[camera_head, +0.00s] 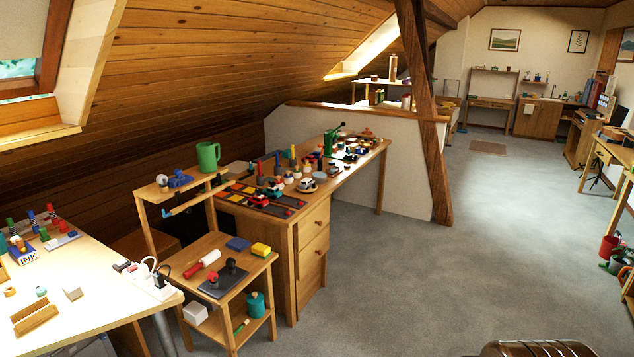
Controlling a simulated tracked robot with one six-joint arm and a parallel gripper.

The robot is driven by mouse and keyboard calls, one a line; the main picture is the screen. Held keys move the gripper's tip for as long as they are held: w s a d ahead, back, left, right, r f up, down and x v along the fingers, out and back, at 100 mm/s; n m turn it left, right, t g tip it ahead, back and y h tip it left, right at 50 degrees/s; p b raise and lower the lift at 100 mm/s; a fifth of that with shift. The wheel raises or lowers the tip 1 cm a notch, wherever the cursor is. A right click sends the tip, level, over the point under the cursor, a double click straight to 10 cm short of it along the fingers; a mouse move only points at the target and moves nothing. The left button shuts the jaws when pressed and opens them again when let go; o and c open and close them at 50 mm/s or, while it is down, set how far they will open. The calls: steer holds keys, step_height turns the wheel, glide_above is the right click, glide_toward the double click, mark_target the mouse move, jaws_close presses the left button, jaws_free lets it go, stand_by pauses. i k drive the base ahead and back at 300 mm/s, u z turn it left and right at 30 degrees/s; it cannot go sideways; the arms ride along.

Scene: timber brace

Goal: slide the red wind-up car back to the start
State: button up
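Dark track strips (262,199) with red marks lie on the near end of the wooden desk (318,207). A small red and white shape (275,188) on or beside the strips may be the red wind-up car, but it is too small to be sure. A white toy car (307,186) stands to its right. I cannot make out a start mark.
A wooden trolley (262,265) with a red-and-white roller (203,263) stands before the desk. A white-topped table (90,290) is at the left. Several small toys crowd the desk behind the strips. A timber post (424,120) rises past the desk. Grey carpet (400,275) is clear at right.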

mark_target(260, 201)
steer(key=u, duration=0.3)
steer(key=i, duration=1.75)
steer(key=u, duration=0.5)
steer(key=i, duration=1.7)
steer(key=u, duration=0.25)
